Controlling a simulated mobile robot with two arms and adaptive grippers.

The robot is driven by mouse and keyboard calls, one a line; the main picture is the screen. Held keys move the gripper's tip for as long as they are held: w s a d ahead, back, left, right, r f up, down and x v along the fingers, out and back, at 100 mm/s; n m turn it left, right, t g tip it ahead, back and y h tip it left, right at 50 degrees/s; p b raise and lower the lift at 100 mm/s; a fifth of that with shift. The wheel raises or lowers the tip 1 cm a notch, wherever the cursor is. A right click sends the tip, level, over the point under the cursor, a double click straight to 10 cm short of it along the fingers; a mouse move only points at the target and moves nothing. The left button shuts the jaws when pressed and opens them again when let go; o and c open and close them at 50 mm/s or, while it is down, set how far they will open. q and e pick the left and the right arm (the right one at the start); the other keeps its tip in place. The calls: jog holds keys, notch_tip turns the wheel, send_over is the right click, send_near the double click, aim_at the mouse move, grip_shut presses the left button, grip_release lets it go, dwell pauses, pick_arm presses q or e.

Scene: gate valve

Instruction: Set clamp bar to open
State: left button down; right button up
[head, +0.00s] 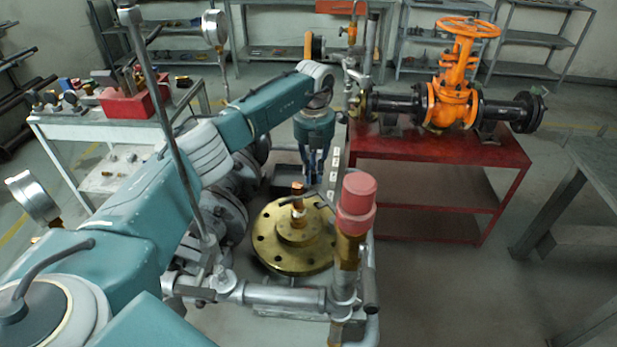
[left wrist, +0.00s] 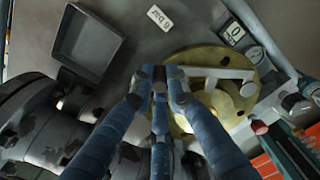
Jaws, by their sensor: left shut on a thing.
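The clamp bar is the pale grey lever (left wrist: 222,73) lying across the round brass flange (left wrist: 208,58) in the left wrist view. My left gripper (left wrist: 162,76) has its blue fingers closed together at the bar's left end, shut on it; the fingers hide the gripped end. In the head view my left gripper (head: 313,180) points down just behind the brass flange (head: 272,254), which has a copper-coloured stem (head: 298,205) standing in its middle. The bar is too small to make out clearly there. My right gripper is in neither view.
A pink-red capped post (head: 357,205) stands in front right of the flange. Pipes and dark flanges (head: 222,215) lie to the left. A square grey tray (left wrist: 87,42) and small labels (left wrist: 160,18) are near the gripper. A red table (head: 440,149) bears an orange valve (head: 452,100).

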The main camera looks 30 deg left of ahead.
pick_arm(q)
jog(key=shift+w+r, duration=0.1)
jog(key=shift+w, duration=0.05)
jog(key=c, duration=1.7)
grip_release()
jog(key=shift+d, duration=0.1)
notch_tip(320, 180, up, 12)
